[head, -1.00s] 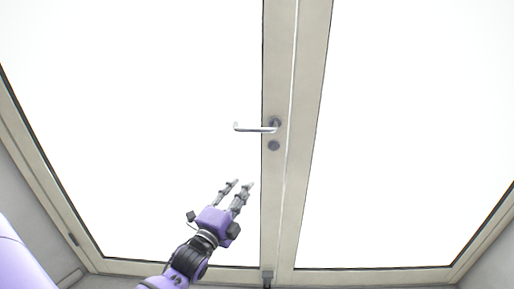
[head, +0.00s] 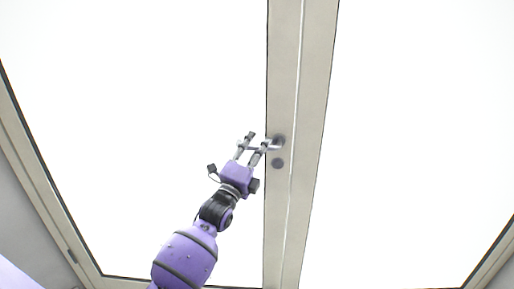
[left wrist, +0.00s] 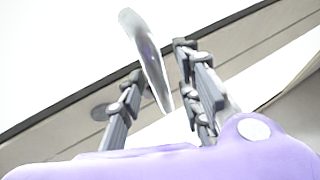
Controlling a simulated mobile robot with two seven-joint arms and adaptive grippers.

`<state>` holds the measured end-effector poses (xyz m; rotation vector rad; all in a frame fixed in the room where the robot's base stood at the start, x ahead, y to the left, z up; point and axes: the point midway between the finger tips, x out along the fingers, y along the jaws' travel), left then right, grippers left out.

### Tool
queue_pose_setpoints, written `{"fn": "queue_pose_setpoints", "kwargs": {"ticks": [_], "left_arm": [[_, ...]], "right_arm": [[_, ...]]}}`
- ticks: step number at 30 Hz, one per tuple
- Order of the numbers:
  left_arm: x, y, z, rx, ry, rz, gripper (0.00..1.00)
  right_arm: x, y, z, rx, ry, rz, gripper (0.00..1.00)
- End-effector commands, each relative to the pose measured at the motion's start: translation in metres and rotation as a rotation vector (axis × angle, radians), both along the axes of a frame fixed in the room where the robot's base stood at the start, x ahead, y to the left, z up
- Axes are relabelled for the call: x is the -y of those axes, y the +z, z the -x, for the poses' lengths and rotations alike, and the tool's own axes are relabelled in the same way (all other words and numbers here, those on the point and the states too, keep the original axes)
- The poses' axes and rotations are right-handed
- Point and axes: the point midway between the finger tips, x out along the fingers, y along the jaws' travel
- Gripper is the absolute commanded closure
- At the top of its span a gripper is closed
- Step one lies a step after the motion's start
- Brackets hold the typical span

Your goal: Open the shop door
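The shop door is a double door with bright white panes and pale beige frames. Its left leaf (head: 281,215) carries a silver lever handle (head: 279,142) and appears shut against the right leaf. My left gripper (head: 257,141) is at the handle, its two fingers apart. Part of the lever is hidden by the fingers in the head view. My right gripper is not in view.
A round dark lock (head: 277,163) sits just below the handle. The right leaf's stile (head: 312,150) stands right of the seam. Grey walls (head: 28,215) flank the door frame. No loose objects show in front of the door.

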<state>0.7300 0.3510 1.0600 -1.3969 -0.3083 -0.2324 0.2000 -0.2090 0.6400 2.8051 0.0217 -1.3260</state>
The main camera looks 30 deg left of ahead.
Motion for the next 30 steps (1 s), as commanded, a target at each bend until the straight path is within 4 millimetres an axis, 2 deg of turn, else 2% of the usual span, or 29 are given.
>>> {"fn": "queue_pose_setpoints", "kwargs": {"ticks": [7,14,30], "left_arm": [[0.0002,-0.0003,-0.0007,-0.001,0.0,0.0,0.69],[0.0003,-0.0005,-0.0005,-0.001,-0.001,0.0,1.0],[0.0011,-0.0054,-0.0006,0.012,0.0,0.033,1.0]], "right_arm": [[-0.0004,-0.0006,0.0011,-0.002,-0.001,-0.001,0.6],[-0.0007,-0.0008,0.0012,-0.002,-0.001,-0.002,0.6],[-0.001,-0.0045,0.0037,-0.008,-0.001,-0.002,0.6]]}}
